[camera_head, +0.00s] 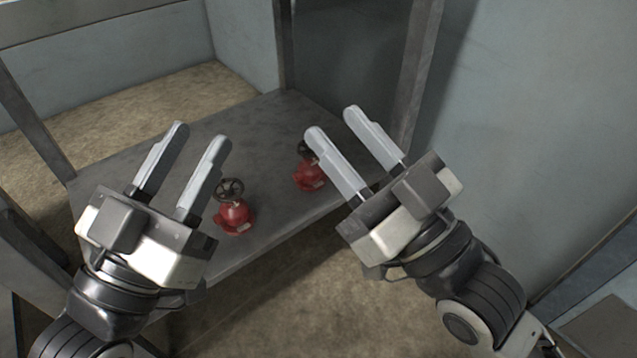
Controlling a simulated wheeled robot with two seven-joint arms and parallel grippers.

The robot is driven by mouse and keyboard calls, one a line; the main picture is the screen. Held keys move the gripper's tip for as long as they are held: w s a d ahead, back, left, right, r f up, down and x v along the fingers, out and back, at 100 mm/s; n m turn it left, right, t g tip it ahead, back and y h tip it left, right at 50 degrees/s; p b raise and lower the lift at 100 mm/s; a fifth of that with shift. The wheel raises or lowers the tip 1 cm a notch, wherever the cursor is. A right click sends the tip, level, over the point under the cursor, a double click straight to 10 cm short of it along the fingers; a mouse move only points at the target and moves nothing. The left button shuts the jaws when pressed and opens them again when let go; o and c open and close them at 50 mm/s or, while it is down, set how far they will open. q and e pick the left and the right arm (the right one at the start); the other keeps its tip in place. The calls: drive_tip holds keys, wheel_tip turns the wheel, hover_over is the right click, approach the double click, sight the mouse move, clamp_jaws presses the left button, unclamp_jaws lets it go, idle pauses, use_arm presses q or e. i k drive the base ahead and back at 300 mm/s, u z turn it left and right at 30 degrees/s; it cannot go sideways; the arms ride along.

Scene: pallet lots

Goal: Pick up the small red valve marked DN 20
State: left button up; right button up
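Two red valves with dark handwheels stand upright on a grey metal shelf (262,128). The nearer valve (234,217) is near the shelf's front edge, just right of my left gripper's fingers. The farther valve (309,176) is behind and to the right, partly covered by a finger of my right gripper. Each has a small pale label, too small to read, so I cannot tell which is DN 20. My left gripper (199,150) is open and empty above the shelf's left part. My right gripper (335,122) is open and empty over the shelf's right part.
Grey metal posts (414,75) stand at the shelf's corners. A pale wall (540,120) rises close on the right. The back middle of the shelf is clear. A brown floor (290,290) shows below the front edge.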

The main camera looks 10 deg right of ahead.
sight(309, 177)
drive_tip(key=u, duration=2.7)
drive_tip(key=k, duration=1)
drive_tip(key=z, duration=1.5)
drive_tip(key=i, duration=0.45)
drive_tip(key=u, duration=0.25)
